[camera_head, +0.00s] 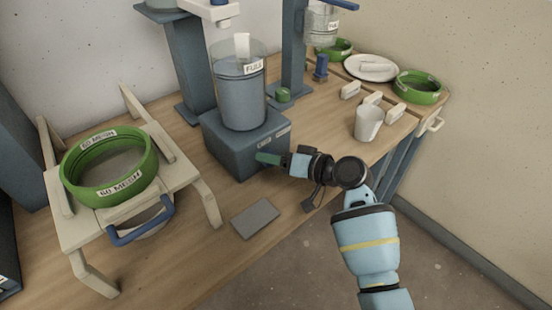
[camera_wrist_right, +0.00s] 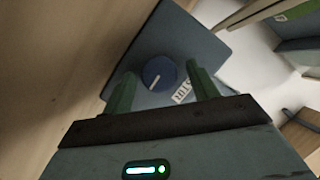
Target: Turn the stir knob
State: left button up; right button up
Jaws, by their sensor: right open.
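The stir knob (camera_wrist_right: 159,72) is a round dark blue dial with a white pointer line, on the front of a blue-grey base box (camera_head: 228,160). It shows in the right wrist view beside a white label (camera_wrist_right: 182,93) reading STIR. My right gripper (camera_head: 266,158) is open, its two green fingers pointing at the box front. In the wrist view one finger is on each side of the knob, with gaps visible; I cannot tell how far the tips are from it. In the head view the gripper hides the knob. My left gripper is out of view.
A clear container (camera_head: 240,95) labelled FULL stands on the box. A green 60 MESH sieve (camera_head: 143,182) rests on a wooden stand at left. A grey plate (camera_head: 255,218) lies near the table's front edge. A white cup (camera_head: 368,124) and green rings (camera_head: 419,99) are at right.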

jog(key=shift+c, duration=0.2)
jog(key=c, duration=0.9)
jog(key=shift+c, duration=0.2)
